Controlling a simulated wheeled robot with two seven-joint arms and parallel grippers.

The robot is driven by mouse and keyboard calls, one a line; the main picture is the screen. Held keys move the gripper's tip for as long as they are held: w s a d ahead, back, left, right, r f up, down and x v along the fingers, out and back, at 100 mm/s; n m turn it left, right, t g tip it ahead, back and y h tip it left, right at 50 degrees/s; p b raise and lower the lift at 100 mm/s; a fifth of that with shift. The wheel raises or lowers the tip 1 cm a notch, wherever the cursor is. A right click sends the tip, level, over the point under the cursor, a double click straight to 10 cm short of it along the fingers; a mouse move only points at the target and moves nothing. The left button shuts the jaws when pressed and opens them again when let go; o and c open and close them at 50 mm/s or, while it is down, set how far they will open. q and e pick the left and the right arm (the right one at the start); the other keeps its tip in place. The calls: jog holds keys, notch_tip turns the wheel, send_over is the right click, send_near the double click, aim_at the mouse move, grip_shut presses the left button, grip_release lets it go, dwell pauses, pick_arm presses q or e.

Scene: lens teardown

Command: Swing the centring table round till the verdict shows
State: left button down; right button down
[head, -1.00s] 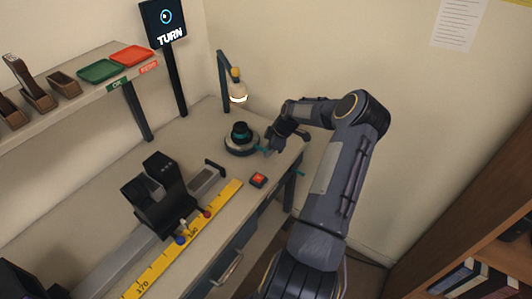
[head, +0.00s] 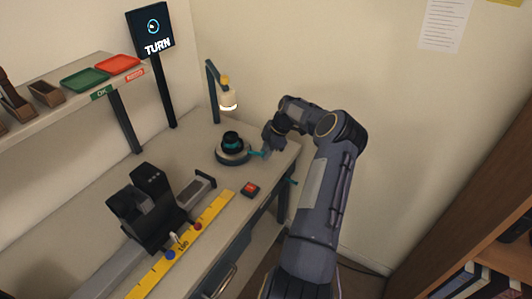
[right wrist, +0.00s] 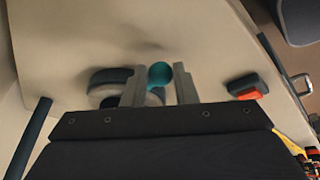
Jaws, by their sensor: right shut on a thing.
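The centring table (head: 236,158) is a low round base at the back of the bench, below a small lamp. A dark lens with a teal ring (head: 231,140) stands upright on it. A teal handle (head: 259,154) sticks out from its right side. My right gripper (head: 267,151) is at the handle's outer end. In the right wrist view the teal knob (right wrist: 159,74) sits between the two fingers, which are shut on it. The verdict screen (head: 151,29) shows a ring mark and the word TURN. My left gripper is not in view.
A red button (head: 250,189) sits near the front edge of the bench. A black two-post device (head: 148,205) stands on a rail beside a yellow ruler (head: 217,210). Green (head: 84,79) and red (head: 118,64) trays lie on the shelf. A wall stands close behind the bench.

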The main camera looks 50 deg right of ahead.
jog(key=shift+w+a, duration=0.15)
jog(key=shift+a, duration=0.1)
jog(key=c, duration=1.3)
grip_release()
jog(key=shift+o, duration=0.6)
jog(key=shift+d, duration=0.1)
jog(key=shift+r, duration=0.1)
jog(key=b+v, duration=0.1)
jog(key=v, duration=0.6)
jog(key=shift+r, duration=0.3)
